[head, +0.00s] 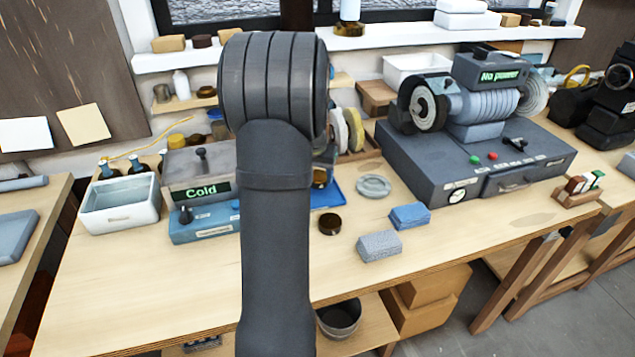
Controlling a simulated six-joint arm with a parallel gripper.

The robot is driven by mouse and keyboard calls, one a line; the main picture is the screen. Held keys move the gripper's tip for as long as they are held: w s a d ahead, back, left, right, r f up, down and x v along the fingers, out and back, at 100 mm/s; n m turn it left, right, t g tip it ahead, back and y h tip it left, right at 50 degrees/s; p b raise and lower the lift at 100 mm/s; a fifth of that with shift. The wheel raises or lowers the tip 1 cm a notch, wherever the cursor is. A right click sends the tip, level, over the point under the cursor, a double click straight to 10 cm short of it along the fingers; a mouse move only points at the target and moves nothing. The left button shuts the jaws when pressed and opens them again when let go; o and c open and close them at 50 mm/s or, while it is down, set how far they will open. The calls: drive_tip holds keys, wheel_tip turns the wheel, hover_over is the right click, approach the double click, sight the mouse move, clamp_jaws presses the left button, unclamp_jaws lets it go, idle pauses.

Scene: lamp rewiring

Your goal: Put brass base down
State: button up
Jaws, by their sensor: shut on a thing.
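My arm rises through the middle of the head view and hides what lies behind it. A small brass-coloured piece (320,178) peeks out at the arm's right edge, over a blue tray (330,196). Most of it is covered, and I cannot tell whether it is the brass base or whether it touches the tray.
Right are a round dish (373,186), a brown round piece (330,223), a blue block (410,215), a grey block (379,245) and a buffing machine (475,150). The front bench is mostly clear.

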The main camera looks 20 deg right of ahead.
drive_tip(key=shift+s+a+x, duration=0.1)
drive_tip(key=shift+s+x, duration=0.05)
drive_tip(key=shift+x, duration=0.65)
drive_tip(key=shift+s+a+x, duration=0.1)
drive_tip(key=shift+s+x, duration=0.05)
drive_tip(key=shift+x, duration=0.65)
drive_tip(key=shift+f, duration=0.25)
drive_tip(key=o, duration=1)
drive_tip(key=shift+c, duration=0.2)
drive_tip(key=v, duration=1.2)
drive_tip(key=shift+r, duration=0.15)
drive_tip(key=shift+s, duration=0.1)
